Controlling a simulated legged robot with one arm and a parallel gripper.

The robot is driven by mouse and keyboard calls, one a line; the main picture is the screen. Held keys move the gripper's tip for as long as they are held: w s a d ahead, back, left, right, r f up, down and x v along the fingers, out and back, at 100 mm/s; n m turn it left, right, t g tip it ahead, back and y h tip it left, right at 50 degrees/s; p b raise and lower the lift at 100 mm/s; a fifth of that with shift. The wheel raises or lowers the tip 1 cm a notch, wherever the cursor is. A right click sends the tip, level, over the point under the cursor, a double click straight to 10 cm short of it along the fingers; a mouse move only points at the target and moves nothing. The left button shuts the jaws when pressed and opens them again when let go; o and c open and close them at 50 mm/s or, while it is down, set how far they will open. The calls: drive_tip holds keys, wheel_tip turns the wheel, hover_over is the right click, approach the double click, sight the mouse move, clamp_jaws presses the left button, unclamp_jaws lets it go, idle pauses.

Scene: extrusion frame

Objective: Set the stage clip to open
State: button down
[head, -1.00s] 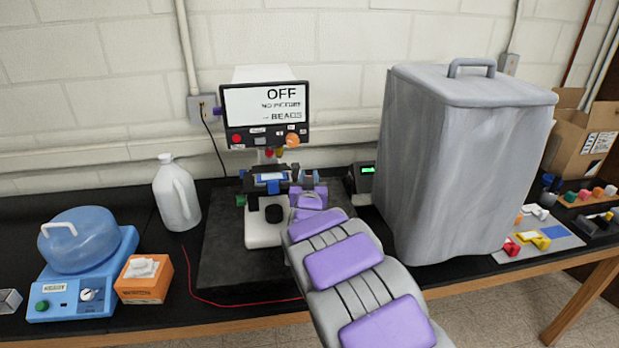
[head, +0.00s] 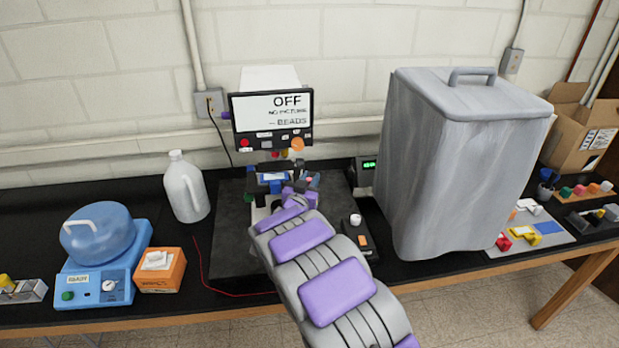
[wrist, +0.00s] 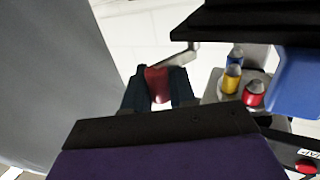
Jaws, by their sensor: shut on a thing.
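The microscope (head: 262,207) stands on a dark slab, with a screen (head: 271,112) reading "OFF, NO PICTURE, BEADS" above it. In the wrist view, my gripper (wrist: 156,90) has its two dark fingers on either side of a red tab (wrist: 157,82) and is shut on it. The tab joins a grey metal lever (wrist: 180,57), which looks like the stage clip and reaches toward the black stage edge (wrist: 250,25). Blue, yellow and red-banded objectives (wrist: 231,80) show right of the fingers. In the head view, my arm hides the fingertips and the clip.
A large grey covered bin (head: 455,165) stands close on the right. A black box with a white knob (head: 356,222) lies right of my arm. A white jug (head: 186,190), a blue device (head: 100,265) and an orange tissue box (head: 160,270) are on the left.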

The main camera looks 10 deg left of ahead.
drive_tip(key=shift+r, duration=0.1)
drive_tip(key=c, duration=1.1)
unclamp_jaws()
drive_tip(key=s+a, duration=0.1)
drive_tip(key=s, duration=0.4)
drive_tip(key=s+a, duration=0.1)
drive_tip(key=s, duration=0.5)
drive_tip(key=s+a, duration=0.1)
drive_tip(key=s, duration=0.5)
drive_tip(key=shift+a, duration=0.25)
